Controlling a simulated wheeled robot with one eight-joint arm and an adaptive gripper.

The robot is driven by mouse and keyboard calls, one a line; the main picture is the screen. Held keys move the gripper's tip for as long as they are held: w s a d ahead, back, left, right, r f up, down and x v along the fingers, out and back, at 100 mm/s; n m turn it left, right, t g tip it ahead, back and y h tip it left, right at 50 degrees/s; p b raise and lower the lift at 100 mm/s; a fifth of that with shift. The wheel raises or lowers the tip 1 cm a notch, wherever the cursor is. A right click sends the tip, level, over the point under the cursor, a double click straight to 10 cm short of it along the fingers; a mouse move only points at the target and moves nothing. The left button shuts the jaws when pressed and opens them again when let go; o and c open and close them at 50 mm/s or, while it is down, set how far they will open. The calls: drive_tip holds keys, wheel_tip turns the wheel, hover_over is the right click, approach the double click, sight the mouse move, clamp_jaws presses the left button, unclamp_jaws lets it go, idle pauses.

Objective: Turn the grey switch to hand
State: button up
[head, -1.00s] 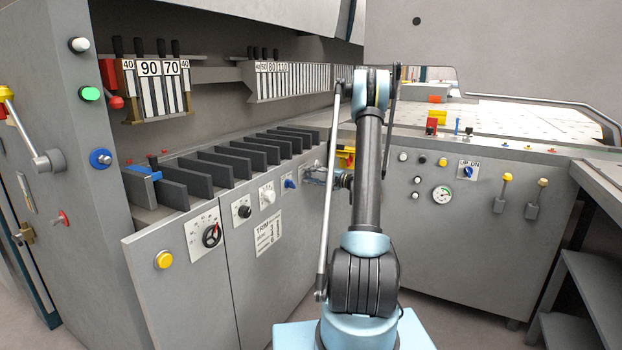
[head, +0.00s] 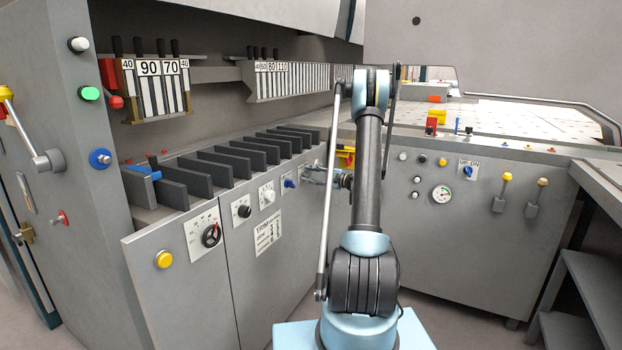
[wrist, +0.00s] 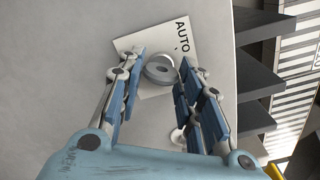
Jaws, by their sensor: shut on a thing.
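The grey switch (wrist: 161,70) is a round knob on a white label plate (wrist: 130,42) marked AUTO in the wrist view. My gripper (wrist: 164,64) has its two blue-padded fingers on either side of the switch and is shut on it. The fingers hide part of the plate, and no other word on it is readable. In the head view, my gripper (head: 314,173) is at the right end of the left cabinet's front, beside a blue knob (head: 289,183). The grey switch itself cannot be made out there.
Dark slats (wrist: 262,75) stick out beyond the panel edge. In the head view, a yellow part (head: 346,157) is just beyond my gripper. Floor shows around my base.

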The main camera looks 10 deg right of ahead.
drive_tip(key=shift+f, duration=0.1)
drive_tip(key=o, duration=1.1)
drive_tip(key=shift+c, duration=0.2)
drive_tip(key=shift+s+d, duration=0.1)
drive_tip(key=v, duration=1.1)
drive_tip(key=shift+s+d, duration=0.2)
drive_tip(key=shift+d, duration=0.1)
